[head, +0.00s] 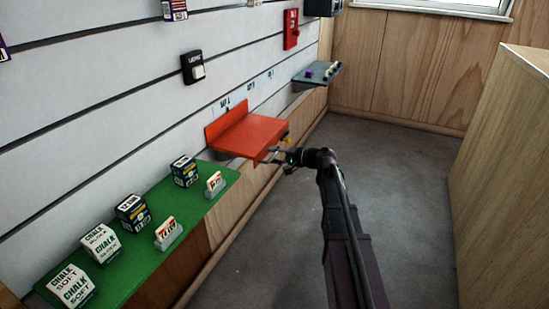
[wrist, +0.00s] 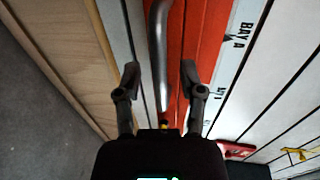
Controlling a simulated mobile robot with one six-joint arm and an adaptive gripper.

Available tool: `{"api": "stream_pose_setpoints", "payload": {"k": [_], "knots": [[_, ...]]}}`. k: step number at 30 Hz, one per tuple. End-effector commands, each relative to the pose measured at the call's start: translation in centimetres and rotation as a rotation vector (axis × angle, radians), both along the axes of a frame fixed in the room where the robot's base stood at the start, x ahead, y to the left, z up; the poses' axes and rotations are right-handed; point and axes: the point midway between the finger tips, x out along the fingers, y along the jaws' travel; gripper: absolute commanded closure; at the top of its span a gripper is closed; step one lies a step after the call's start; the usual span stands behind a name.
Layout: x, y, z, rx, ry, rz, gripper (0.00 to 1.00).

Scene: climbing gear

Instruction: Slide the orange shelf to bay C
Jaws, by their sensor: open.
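The orange shelf (head: 250,136) is mounted on the slatted white wall, under the first of the bay labels (head: 224,104). Its top looks empty. In the wrist view the orange shelf (wrist: 206,40) lies beside a strip reading BAY A (wrist: 240,28). A grey metal bar (wrist: 160,55), seemingly the shelf's handle, runs between my fingers. My gripper (head: 274,157) is at the shelf's front edge; in the wrist view my gripper (wrist: 160,76) is open, with a finger on each side of the bar. Contact cannot be told.
A green shelf (head: 140,250) with chalk boxes and small packets stands at the near left. A grey shelf (head: 318,76) with small items is farther along the wall. Wall lies between it and the orange shelf. A wooden cabinet (head: 505,170) stands right; the floor (head: 410,190) between is clear.

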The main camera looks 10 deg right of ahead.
Motion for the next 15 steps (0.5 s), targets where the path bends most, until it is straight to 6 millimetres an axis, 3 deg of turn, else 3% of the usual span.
{"api": "stream_pose_setpoints", "payload": {"k": [10,11,15], "knots": [[0.14,0.21,-0.04,0.000,0.000,0.000,0.49],[0.14,0.21,-0.04,0.000,0.000,0.000,0.52],[0.14,0.20,-0.04,0.000,0.000,0.000,0.93]]}}
